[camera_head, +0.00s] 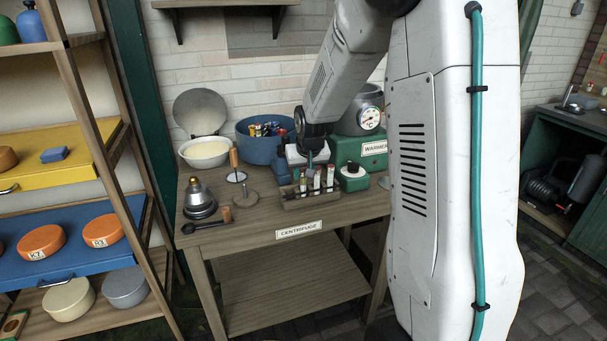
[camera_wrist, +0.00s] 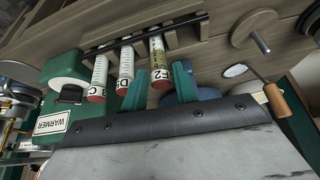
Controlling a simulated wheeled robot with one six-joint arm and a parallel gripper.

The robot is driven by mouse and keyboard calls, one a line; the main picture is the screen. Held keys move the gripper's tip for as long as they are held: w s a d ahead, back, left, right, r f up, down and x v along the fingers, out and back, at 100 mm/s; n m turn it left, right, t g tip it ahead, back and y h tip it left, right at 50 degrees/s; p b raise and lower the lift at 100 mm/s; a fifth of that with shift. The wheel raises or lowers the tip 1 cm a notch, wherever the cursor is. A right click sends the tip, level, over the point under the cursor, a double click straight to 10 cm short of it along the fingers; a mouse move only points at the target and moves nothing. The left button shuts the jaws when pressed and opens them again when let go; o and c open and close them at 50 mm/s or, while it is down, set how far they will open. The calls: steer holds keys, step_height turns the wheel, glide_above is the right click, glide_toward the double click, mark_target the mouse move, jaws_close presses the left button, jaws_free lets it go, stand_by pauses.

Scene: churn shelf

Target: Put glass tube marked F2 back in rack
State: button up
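The glass tube marked F2 (camera_wrist: 157,59) stands in the rack (camera_wrist: 191,32) in the wrist view, its red cap toward the camera. It sits about as deep as its neighbours. My gripper (camera_wrist: 160,72) has its two teal fingers on either side of F2, with narrow gaps showing at the cap; it looks open around the tube. Tube D (camera_wrist: 126,66) and tube C (camera_wrist: 99,76) stand beside it in the rack. In the head view my gripper (camera_head: 309,162) is over the left part of the wooden rack (camera_head: 311,196).
The green warmer (camera_head: 352,150) is behind the rack. A blue tub (camera_head: 258,146), a white bowl (camera_head: 205,154) and a metal burner (camera_head: 200,201) are to the left. The front strip of the bench (camera_head: 250,231) is mostly clear.

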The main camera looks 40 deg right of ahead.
steer(key=v, duration=1.1)
steer(key=s+a+r+n+g, duration=0.1)
steer(key=s+a, duration=0.4)
steer(key=s, duration=0.5)
steer(key=s+a+r+n+g+y, duration=0.1)
steer(key=s+a, duration=0.5)
steer(key=s, duration=0.4)
steer(key=s+a+r+n+g, duration=0.1)
steer(key=s+a+n, duration=0.1)
steer(key=s+a, duration=0.4)
steer(key=s, duration=0.4)
steer(key=shift+s+r+y, duration=0.15)
steer(key=shift+r+y, duration=0.05)
steer(key=shift+y, duration=0.2)
